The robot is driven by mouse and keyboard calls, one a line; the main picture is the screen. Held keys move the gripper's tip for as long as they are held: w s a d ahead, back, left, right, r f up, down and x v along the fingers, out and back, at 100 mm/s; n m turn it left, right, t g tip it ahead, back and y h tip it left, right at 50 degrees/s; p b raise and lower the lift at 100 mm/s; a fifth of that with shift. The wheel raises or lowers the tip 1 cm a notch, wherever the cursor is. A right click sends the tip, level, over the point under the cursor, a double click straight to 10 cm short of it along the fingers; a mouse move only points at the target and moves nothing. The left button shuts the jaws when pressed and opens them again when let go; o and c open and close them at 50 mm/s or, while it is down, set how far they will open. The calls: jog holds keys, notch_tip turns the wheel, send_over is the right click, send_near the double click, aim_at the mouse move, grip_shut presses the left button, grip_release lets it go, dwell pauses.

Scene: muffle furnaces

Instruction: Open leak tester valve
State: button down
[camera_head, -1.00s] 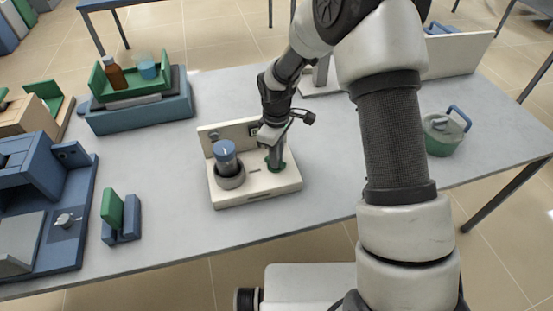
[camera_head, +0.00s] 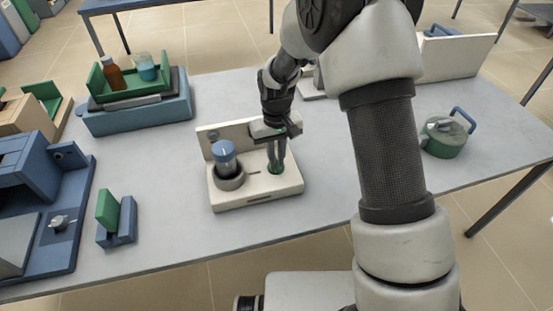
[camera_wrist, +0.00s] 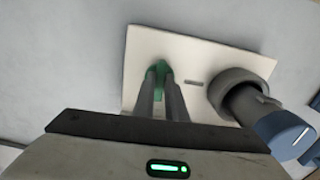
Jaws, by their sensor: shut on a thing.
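The leak tester is a cream base with an upright back panel (camera_head: 284,187) on the table. It also shows in the wrist view (camera_wrist: 150,45). A blue-capped cylinder (camera_head: 223,156) stands in a grey round holder (camera_head: 231,182) on its left side. The green valve (camera_head: 273,171) is on the right side of the base, and it shows in the wrist view (camera_wrist: 160,68). My gripper (camera_head: 276,165) points down from above, its fingers shut on the green valve. The fingers hide much of the valve, so its exact angle is unclear.
To the left are a blue box with a green tray (camera_head: 150,72) holding bottles, a small green and blue stand (camera_head: 117,219) and a blue machine (camera_head: 65,222). A green pot with a blue handle (camera_head: 445,137) stands at the right. The table's front middle is clear.

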jog(key=shift+m, duration=0.4)
jog(key=c, duration=1.8)
grip_release()
notch_tip(320, 180, up, 18)
jog(key=p, duration=0.1)
jog(key=shift+f, duration=0.25)
